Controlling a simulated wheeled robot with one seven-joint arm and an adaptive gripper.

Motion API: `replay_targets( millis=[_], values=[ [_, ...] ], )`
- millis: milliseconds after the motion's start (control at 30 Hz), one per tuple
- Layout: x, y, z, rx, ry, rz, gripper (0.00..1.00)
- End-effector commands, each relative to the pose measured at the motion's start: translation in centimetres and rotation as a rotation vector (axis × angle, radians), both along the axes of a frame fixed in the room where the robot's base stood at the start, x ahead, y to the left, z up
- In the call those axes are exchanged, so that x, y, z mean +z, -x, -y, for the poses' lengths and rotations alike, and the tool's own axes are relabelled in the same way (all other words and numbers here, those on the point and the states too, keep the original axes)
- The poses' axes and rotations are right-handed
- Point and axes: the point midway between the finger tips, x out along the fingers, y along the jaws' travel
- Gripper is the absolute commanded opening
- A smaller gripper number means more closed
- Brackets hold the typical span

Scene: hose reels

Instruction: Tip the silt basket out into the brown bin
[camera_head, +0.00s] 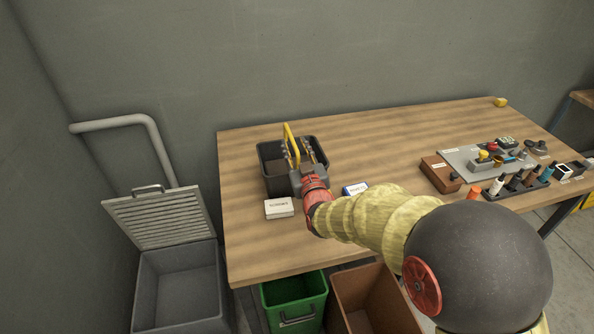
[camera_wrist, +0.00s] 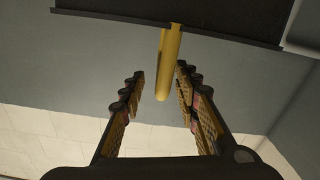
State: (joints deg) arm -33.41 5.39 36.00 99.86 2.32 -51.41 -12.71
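The silt basket, a black tub (camera_head: 271,181) with an upright yellow handle (camera_head: 289,133), stands on the left part of the table, with something dull brown inside. My gripper (camera_head: 304,151) is at the basket's right side, by the handle. In the wrist view, the handle (camera_wrist: 168,70) runs between the open fingertips (camera_wrist: 160,78), with gaps on both sides. The dark basket (camera_wrist: 110,8) fills the top of that view. The brown bin (camera_head: 347,310) stands on the floor at the table's front edge, partly hidden by my arm.
A green bin (camera_head: 306,285) stands left of the brown bin. A grey box (camera_head: 150,268) with its slatted lid (camera_head: 158,218) raised is at the far left. Small white (camera_head: 279,208) and blue (camera_head: 354,190) boxes lie near the basket. Tools and bottles crowd the table's right (camera_head: 515,183).

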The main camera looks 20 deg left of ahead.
Motion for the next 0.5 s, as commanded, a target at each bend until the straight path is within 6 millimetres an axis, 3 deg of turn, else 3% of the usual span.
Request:
replay_targets(
  millis=[500],
  values=[
    [-0.1, -4.8, -3.0, 0.0, 0.001, -0.001, 0.32]
  ],
)
